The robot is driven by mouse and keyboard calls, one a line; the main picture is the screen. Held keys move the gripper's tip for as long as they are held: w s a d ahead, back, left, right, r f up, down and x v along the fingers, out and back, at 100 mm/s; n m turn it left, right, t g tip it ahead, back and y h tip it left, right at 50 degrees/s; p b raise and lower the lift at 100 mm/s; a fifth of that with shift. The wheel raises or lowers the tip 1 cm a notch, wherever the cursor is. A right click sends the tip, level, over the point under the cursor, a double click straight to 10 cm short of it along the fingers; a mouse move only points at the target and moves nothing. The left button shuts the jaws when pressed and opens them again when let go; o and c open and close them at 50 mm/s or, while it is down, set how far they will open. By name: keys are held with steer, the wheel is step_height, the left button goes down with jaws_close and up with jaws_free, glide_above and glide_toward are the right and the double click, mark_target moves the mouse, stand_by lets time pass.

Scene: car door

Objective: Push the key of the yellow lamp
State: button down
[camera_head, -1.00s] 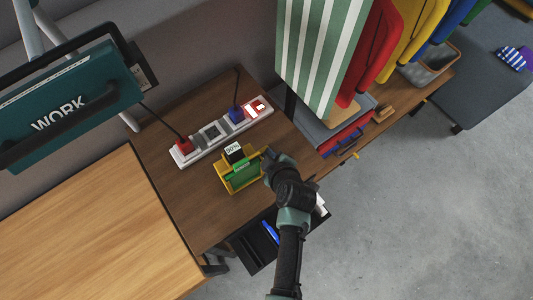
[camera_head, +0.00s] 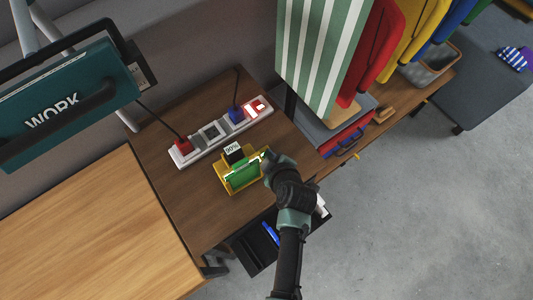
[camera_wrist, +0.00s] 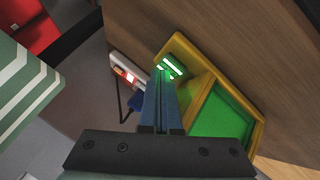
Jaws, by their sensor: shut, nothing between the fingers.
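The yellow lamp (camera_head: 222,186) is a yellow-framed box with green panels on the brown desk. A small black block marked 90% (camera_head: 233,149) stands at its back. In the wrist view the yellow frame (camera_wrist: 212,80) shows a bright green panel (camera_wrist: 218,124) and a small key with glowing green-white bars (camera_wrist: 172,65). My gripper (camera_head: 264,157) is at the right end of the lamp. In the wrist view its closed fingertips (camera_wrist: 164,78) are right at the glowing key; they hide part of it, and I cannot tell whether they touch it. Nothing is held.
A white power strip (camera_head: 210,147) lies behind the lamp with a red plug (camera_head: 183,146), a blue plug (camera_head: 236,114) and a lit red switch (camera_head: 256,106). A green-striped cloth (camera_head: 322,50) hangs at the right. An open drawer (camera_head: 254,249) is below the desk.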

steer(key=shift+r, duration=0.2)
step_height(320, 180, up, 6)
steer(key=p, duration=0.5)
stand_by(0.6)
steer(key=w+r+m+t+h, duration=0.1)
steer(key=w+r+m+t, duration=0.4)
steer(key=r, duration=1.3)
steer(key=w+r+t, duration=0.3)
steer(key=w+r, duration=0.4)
steer(key=r, duration=1)
steer(key=s+r+m+t, duration=0.2)
steer(key=r, duration=0.8)
steer(key=s+r+m+t, duration=0.1)
steer(key=s+r+t, duration=0.2)
steer(key=r, duration=0.6)
steer(key=s+r+m+t+h, duration=0.1)
steer(key=s+r+m+t, duration=0.3)
steer(key=s+r, duration=0.9)
step_height(320, 180, up, 4)
steer(key=shift+s+a+r+m+t+h+b, duration=0.25)
steer(key=shift+t+h+b, duration=0.2)
steer(key=shift+t, duration=0.35)
